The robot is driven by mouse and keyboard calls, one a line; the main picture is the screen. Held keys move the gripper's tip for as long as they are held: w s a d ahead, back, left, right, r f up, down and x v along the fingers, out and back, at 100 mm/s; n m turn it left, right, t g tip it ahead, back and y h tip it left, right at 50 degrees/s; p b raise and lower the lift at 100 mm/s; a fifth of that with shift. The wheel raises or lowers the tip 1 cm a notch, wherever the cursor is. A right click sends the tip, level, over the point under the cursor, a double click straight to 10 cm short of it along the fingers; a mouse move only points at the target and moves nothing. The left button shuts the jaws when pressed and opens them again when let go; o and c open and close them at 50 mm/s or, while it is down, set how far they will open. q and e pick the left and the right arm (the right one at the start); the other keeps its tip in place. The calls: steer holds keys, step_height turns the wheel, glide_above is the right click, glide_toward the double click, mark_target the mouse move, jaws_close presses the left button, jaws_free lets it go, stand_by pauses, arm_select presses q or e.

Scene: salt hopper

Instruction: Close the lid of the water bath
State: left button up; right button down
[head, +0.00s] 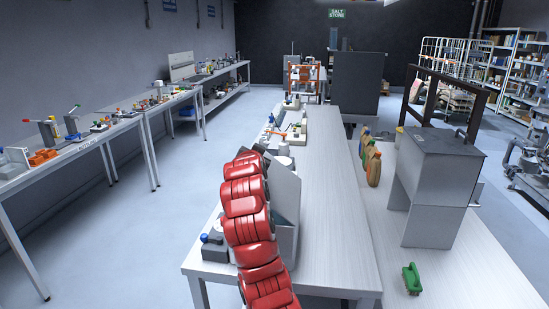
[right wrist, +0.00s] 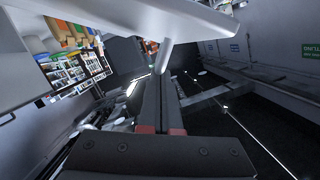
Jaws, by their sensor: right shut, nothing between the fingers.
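The water bath (head: 285,243) is a grey box near the front of the long bench, partly hidden behind my red arm. Its lid (head: 288,190) appears as a pale grey panel standing up, steeply tilted, so the bath looks open. In the right wrist view a pale panel (right wrist: 140,14), seemingly the lid, crosses the top, with a short round handle (right wrist: 164,57) sticking out of it. My right gripper (right wrist: 163,85) is shut and empty, its fingertips close to the handle; I cannot tell if they touch. In the head view the arm hides most of this gripper. My left gripper is out of view.
A small dark device with a blue knob (head: 213,246) stands left of the bath. Bottles and small items (head: 290,128) line the bench beyond. The bench (head: 335,215) is clear to the right. A grey hopper (head: 436,170), coloured bottles (head: 373,165) and a green brush (head: 411,278) are further right.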

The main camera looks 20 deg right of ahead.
steer(key=shift+w+a+f+n+g+h+b, duration=0.3)
steer(key=shift+w+a+f+n+b, duration=0.6)
steer(key=shift+f, duration=0.95)
steer(key=shift+w+a+f+n+g+h+b, duration=0.35)
steer(key=shift+a+f+n+b, duration=0.6)
steer(key=shift+f, duration=0.95)
steer(key=shift+w+a+f+n+g+h+b, duration=0.15)
steer(key=shift+w+a+f+n+h+b, duration=0.4)
steer(key=shift+a+f+n, duration=1)
steer(key=shift+w+d+f+m, duration=0.1)
steer(key=shift+d+f+m, duration=0.2)
